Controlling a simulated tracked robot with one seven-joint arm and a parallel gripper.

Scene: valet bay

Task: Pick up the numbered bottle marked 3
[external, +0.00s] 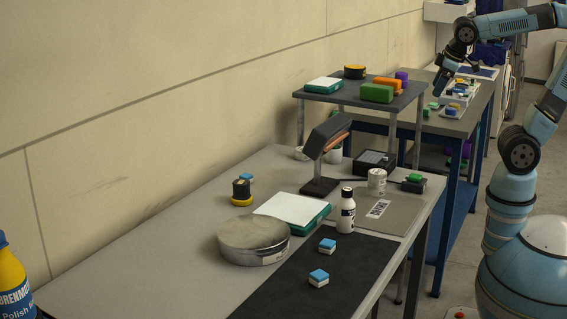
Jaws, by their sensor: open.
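A white bottle with a black cap and dark label (346,217) stands upright on the near table, at the left edge of a grey mat; I cannot read a number on it. A yellow bottle with a blue cap (12,285) is cut off at the left edge; its label reads "BRENMO" and "Polish". I cannot make out a 3 on any bottle. My gripper (438,92) is small in the picture, pointing down near the far table. It is open, and I see nothing held. It is well away from both bottles.
A round tin (253,249), a green-and-white box (292,209), blue-white blocks (319,278) and a black lamp (320,185) stand on the near table. A raised shelf (338,97) holds several items. The far table (462,125) carries small coloured objects. The black mat's front is mostly clear.

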